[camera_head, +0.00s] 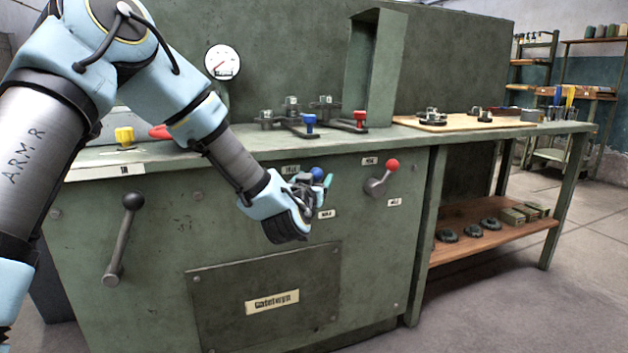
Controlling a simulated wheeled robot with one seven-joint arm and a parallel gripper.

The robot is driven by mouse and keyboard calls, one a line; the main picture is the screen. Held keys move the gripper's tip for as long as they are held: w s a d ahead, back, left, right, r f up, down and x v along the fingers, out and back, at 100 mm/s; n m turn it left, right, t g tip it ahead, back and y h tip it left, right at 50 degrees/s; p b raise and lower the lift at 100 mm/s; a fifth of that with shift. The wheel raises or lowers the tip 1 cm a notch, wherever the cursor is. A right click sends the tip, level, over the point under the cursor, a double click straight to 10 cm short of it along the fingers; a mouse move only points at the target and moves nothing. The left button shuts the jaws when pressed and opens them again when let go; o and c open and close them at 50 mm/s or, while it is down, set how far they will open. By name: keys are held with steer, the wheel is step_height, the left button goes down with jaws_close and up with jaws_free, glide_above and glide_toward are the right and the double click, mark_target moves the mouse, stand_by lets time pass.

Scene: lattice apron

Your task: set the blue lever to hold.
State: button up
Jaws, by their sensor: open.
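The blue lever's round knob (318,174) shows on the front of the green cabinet, just at the tip of my gripper (318,186). My gripper is open, with its fingers close around or beside the knob; I cannot tell whether they touch it. The lever's shaft and pivot are mostly hidden behind the gripper.
A red-knobbed lever (391,166) sits close to the right on the same panel. A black-knobbed lever (133,202) is at the left. Blue and red handled valves (309,121) stand on the cabinet top. A wooden shelf (470,246) is at the right.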

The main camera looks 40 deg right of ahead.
jaws_close()
stand_by(0.5)
stand_by(0.8)
